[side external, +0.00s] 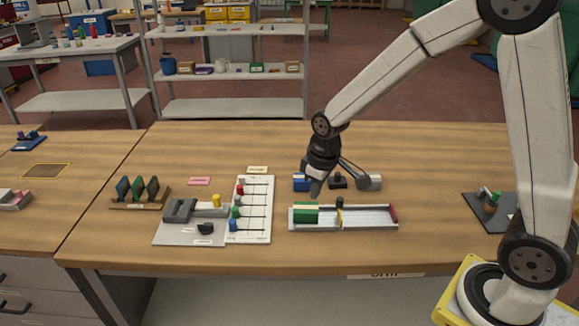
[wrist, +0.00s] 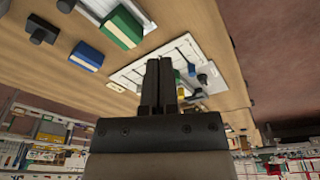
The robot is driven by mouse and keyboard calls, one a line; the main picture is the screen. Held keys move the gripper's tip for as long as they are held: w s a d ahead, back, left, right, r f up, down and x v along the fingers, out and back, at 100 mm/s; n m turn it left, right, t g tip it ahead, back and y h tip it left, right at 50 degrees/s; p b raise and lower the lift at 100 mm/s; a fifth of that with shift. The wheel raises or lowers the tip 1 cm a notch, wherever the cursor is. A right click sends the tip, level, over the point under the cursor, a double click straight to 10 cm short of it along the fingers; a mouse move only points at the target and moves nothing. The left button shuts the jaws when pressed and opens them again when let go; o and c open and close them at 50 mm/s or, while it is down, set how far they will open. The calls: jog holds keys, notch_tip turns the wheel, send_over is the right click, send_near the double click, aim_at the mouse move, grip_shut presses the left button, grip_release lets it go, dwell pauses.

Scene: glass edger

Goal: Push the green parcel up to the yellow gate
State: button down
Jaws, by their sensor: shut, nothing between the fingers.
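The green parcel (side external: 306,213) is a block with a pale lower edge, lying near the left end of a grey channel (side external: 368,217). The yellow gate (side external: 340,215), with a dark knob on top, crosses the channel to its right. A short gap separates parcel and gate. My gripper (side external: 315,191) is shut and empty, pointing down just above or behind the parcel in the side view; contact is not clear. In the wrist view the shut fingers (wrist: 158,70) are right of the green parcel (wrist: 122,27), apart from it. The gate is not clearly visible there.
A red block (side external: 394,214) closes the channel's right end. Behind the channel are a blue block (side external: 300,182), a black knob (side external: 338,181) and a grey-blue piece (side external: 370,182). A white slider board (side external: 258,225) stands close on the left. Bare table lies in front.

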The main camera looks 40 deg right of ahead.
aim_at(306, 212)
jog(key=w+f+n, duration=0.2)
jog(key=w, duration=0.5)
jog(key=w+f+n+g, duration=0.1)
jog(key=w+f+n, duration=0.2)
jog(key=w, duration=0.5)
jog(key=shift+d+g, duration=0.3)
jog(key=shift+f, duration=0.15)
notch_tip(306, 212, down, 10)
jog(key=shift+f, duration=0.1)
jog(key=shift+s+d+r, duration=0.2)
jog(key=shift+s+d, duration=1.1)
jog(key=shift+s, duration=0.15)
